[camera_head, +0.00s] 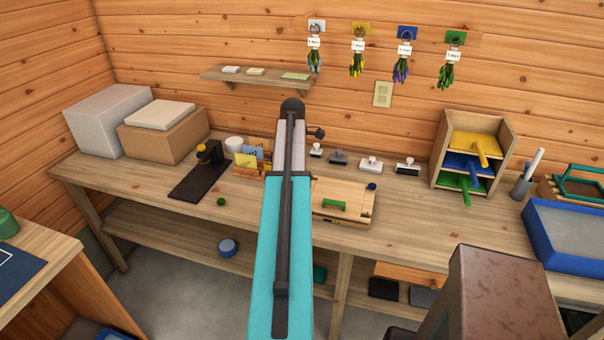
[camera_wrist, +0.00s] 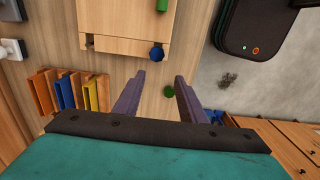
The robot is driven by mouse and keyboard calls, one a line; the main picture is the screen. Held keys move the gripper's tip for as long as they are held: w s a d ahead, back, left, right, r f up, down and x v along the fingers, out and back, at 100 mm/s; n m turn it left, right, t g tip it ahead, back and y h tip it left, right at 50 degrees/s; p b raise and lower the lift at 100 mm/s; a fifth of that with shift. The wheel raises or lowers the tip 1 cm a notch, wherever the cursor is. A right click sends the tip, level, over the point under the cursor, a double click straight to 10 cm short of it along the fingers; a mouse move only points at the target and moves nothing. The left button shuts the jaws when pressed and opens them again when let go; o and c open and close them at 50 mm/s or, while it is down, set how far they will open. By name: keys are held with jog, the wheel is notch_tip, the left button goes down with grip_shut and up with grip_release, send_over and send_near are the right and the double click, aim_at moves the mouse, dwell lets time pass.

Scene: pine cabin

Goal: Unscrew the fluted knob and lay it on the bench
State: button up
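A wooden press board (camera_head: 325,192) with a green handle (camera_head: 334,204) lies on the bench (camera_head: 420,240). A blue round knob (camera_head: 372,186) sits at its back right corner. In the wrist view another blue knob (camera_wrist: 157,53) sits at the board's near corner, which my arm hides in the head view. A small green knob (camera_head: 221,201) lies on the bare bench left of the board; it also shows in the wrist view (camera_wrist: 168,90). Fluting is too small to make out.
A black stand with a yellow-topped piece (camera_head: 205,165) and a rack of coloured cards (camera_head: 250,160) stand left of the board. Several stamps (camera_head: 370,164) line the back. A shelf unit (camera_head: 470,150) and blue tray (camera_head: 570,235) stand right. Bare bench surrounds the green knob.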

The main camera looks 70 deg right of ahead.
jog(key=shift+s+d+r, duration=0.25)
jog(key=shift+s+d, duration=0.05)
jog(key=shift+s, duration=0.3)
jog(key=shift+s+d+r, duration=0.2)
jog(key=shift+s+d, duration=0.1)
jog(key=shift+s, duration=0.25)
jog(key=shift+f, duration=0.15)
jog(key=shift+f+b, duration=3)
jog(key=shift+f, duration=1.35)
jog(key=shift+c, duration=0.5)
jog(key=c, duration=0.8)
jog(key=n, duration=0.4)
jog(key=shift+r, duration=0.1)
jog(key=shift+c, duration=0.3)
jog(key=n, duration=0.5)
jog(key=shift+n, duration=0.4)
jog(key=n, duration=0.8)
jog(key=shift+n, duration=0.3)
